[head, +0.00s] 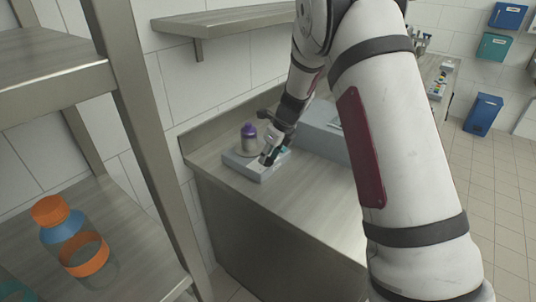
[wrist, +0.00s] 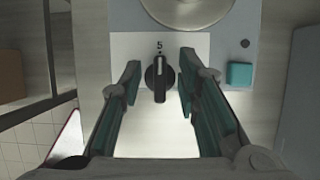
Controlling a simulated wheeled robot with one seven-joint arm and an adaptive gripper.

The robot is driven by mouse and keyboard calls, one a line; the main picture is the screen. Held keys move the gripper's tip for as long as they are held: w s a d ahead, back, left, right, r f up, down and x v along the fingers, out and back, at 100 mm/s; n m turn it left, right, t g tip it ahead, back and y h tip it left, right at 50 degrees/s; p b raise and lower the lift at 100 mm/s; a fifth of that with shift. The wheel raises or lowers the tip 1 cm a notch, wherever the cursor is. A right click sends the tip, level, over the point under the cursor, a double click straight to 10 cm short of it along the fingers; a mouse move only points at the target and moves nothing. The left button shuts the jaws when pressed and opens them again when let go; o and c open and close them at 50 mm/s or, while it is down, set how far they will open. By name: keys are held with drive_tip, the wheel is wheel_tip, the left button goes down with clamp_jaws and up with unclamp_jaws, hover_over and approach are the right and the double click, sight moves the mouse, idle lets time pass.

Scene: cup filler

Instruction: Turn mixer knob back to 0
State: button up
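The mixer is a light grey box (head: 243,164) on the steel counter, and its grey body also shows in the wrist view (wrist: 222,58). Its black knob (wrist: 159,78) stands on a white panel, with the pointer mark up toward the printed "5". No 0 mark is readable. My gripper (wrist: 157,86) is open, with one finger on each side of the knob and a visible gap on both sides. In the head view my gripper (head: 268,158) is over the front of the mixer and hides the knob.
A purple-capped bottle (head: 249,138) stands on the mixer's round plate (wrist: 188,10). A teal square button (wrist: 239,75) is right of the knob. A larger grey box (head: 322,132) stands behind on the counter. A shelf with an orange-capped bottle (head: 72,240) is at left.

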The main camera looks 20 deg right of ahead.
clamp_jaws()
drive_tip(key=shift+n, duration=0.3)
drive_tip(key=shift+d+n+g+y+b, duration=0.1)
drive_tip(key=shift+n+g+y+b, duration=0.25)
drive_tip(key=shift+n+b, duration=0.4)
drive_tip(key=n+b, duration=0.1)
drive_tip(key=n, duration=0.1)
drive_tip(key=n+g+y, duration=0.1)
drive_tip(key=n, duration=0.2)
drive_tip(key=shift+w+g+b, duration=0.1)
drive_tip(key=shift+g+b, duration=0.15)
drive_tip(key=shift+b, duration=0.1)
drive_tip(key=n+g+b, duration=0.1)
drive_tip(key=n, duration=0.2)
drive_tip(key=n+g+b, duration=0.1)
drive_tip(key=n, duration=0.2)
drive_tip(key=shift+g, duration=0.3)
drive_tip(key=n+b, duration=0.1)
drive_tip(key=n, duration=0.1)
drive_tip(key=n+g+h+b, duration=0.1)
drive_tip(key=n, duration=0.1)
drive_tip(key=shift+n+g, duration=0.3)
drive_tip(key=shift+n, duration=0.05)
